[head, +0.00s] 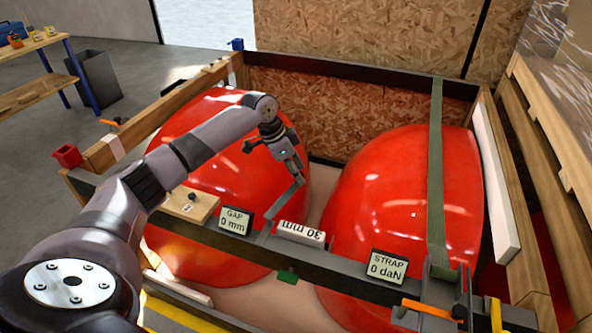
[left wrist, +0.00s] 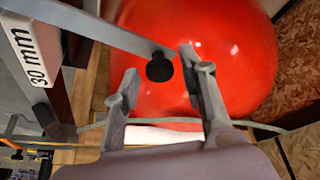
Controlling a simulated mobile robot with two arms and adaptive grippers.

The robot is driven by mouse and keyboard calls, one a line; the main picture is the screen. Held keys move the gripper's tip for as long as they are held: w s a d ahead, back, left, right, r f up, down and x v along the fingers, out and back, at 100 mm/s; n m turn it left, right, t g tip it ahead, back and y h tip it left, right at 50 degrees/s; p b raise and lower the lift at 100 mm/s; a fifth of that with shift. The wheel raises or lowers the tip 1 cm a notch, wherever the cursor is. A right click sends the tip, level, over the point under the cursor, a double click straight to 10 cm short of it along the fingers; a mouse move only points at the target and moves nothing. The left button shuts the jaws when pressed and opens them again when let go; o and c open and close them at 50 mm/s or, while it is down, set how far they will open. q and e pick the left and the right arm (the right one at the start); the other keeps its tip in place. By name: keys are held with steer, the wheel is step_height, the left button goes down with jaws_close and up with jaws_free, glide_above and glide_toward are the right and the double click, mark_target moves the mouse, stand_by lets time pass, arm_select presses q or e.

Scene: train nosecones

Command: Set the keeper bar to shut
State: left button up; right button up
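The keeper bar appears to be the flat grey bar (head: 287,205) rising at a slant from the dark front rail, beside the white 30 mm block (head: 300,232). In the left wrist view the bar (left wrist: 105,30) crosses the top and ends in a black knob (left wrist: 159,67). My left gripper (head: 293,170) is at the bar's raised end. Its fingers are apart, one on each side of the knob in the left wrist view; whether they touch it I cannot tell. The knob is hidden in the head view. My right gripper is not in view.
Two red nosecones (head: 403,205) sit in a wooden crate. A green strap (head: 436,170) crosses the right one. GAP (head: 234,221) and STRAP (head: 387,267) displays sit on the front rail, with an orange lever (head: 433,309) at right. A wooden block (head: 190,204) lies left of the GAP display.

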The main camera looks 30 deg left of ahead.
arm_select(q)
jaws_close()
stand_by(0.6)
